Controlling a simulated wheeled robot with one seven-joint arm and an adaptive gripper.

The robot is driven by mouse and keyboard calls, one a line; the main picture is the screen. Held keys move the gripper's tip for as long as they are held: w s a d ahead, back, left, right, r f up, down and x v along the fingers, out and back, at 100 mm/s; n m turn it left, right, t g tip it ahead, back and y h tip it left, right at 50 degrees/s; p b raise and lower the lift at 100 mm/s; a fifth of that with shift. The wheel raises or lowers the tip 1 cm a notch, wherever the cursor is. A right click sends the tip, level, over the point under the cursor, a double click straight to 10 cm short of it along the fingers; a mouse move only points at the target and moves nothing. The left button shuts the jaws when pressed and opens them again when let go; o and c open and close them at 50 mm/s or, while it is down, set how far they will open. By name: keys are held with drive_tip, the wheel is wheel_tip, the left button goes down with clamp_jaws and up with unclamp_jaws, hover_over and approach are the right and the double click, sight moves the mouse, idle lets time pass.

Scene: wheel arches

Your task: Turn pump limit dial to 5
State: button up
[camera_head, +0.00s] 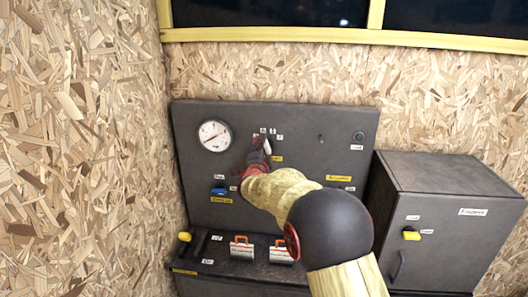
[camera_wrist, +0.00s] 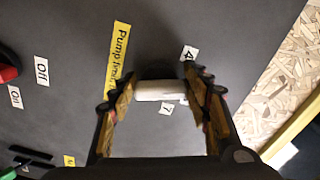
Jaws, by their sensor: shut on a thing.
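The pump limit dial (camera_wrist: 158,90) shows in the wrist view as a pale bar-shaped knob between my fingertips. My gripper (camera_wrist: 160,82) is shut on it, one finger at each end. A yellow label (camera_wrist: 119,55) reading "Pump limit" lies left of the dial. White number tags, a 4 (camera_wrist: 188,53) and a 7 (camera_wrist: 166,108), show near the dial; other numbers are hidden by my fingers. In the head view, my gripper (camera_head: 262,150) is at the upper middle of the dark panel (camera_head: 300,125). The dial's pointing direction cannot be read clearly.
A round white gauge (camera_head: 214,135) sits left of my gripper, with a blue knob (camera_head: 220,191) below it. A dark cabinet (camera_head: 440,180) with a yellow knob (camera_head: 411,233) stands right. A red knob (camera_wrist: 6,68) shows in the wrist view.

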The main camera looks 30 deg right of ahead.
drive_tip(key=o, duration=1.2)
drive_tip(key=shift+c, duration=0.2)
drive_tip(key=v, duration=1.2)
